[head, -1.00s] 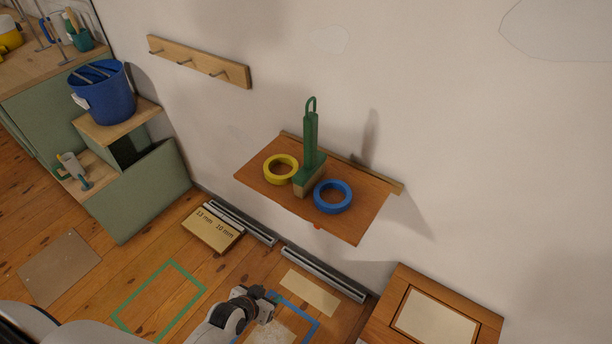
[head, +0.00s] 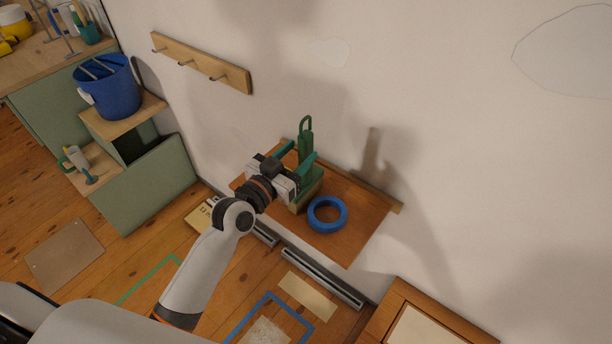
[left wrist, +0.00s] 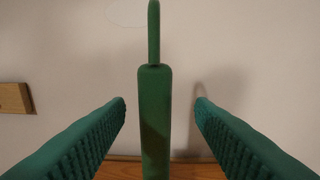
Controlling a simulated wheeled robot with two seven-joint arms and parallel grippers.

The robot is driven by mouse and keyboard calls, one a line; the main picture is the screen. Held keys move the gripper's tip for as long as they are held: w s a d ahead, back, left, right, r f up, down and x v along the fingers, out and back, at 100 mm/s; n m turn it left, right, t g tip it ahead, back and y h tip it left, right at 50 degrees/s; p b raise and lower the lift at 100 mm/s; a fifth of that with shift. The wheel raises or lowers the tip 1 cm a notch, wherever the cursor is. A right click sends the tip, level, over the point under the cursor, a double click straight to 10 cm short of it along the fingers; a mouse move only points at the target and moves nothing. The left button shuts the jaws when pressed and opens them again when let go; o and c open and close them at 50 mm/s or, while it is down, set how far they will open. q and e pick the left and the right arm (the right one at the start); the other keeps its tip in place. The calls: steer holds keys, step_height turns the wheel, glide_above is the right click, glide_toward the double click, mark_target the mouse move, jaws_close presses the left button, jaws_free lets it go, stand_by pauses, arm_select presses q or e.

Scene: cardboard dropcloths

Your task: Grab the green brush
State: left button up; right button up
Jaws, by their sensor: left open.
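The green brush (head: 305,140) stands upright on a small wooden wall shelf (head: 345,245), its looped handle up and its pale bristles down. My left gripper (head: 299,160) is open at the brush, with one finger on each side of the handle. In the left wrist view the green handle (left wrist: 154,120) rises midway between the two green ribbed fingers (left wrist: 160,110), with a visible gap on both sides. The lower part of the brush is partly hidden by the gripper in the head view. My right gripper is not in view.
A blue tape ring (head: 327,214) lies on the shelf close to the right of the brush. A wooden hook rail (head: 200,62) is on the wall, and a blue bucket (head: 112,90) stands on a ledge at the left. The shelf's right part is clear.

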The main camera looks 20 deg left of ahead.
mark_target(311, 138)
arm_select(q)
steer(key=shift+w+d+r, duration=0.1)
steer(key=shift+w, duration=0.2)
steer(key=shift+w+r, duration=0.15)
steer(key=shift+w, duration=0.1)
steer(key=shift+w+d+r+p, duration=0.15)
steer(key=shift+w+r+p, duration=0.2)
steer(key=shift+w, duration=0.25)
steer(key=shift+w+d+r+p, duration=0.1)
steer(key=shift+w+r+p, duration=0.1)
steer(key=shift+w+p, duration=0.35)
steer(key=shift+w+d+f, duration=0.2)
steer(key=shift+w, duration=0.35)
steer(key=shift+w+d+f, duration=0.15)
steer(key=shift+w+d, duration=0.05)
steer(key=shift+w, duration=0.35)
steer(key=shift+s, duration=0.1)
steer(key=shift+c, duration=1.2)
jaws_close()
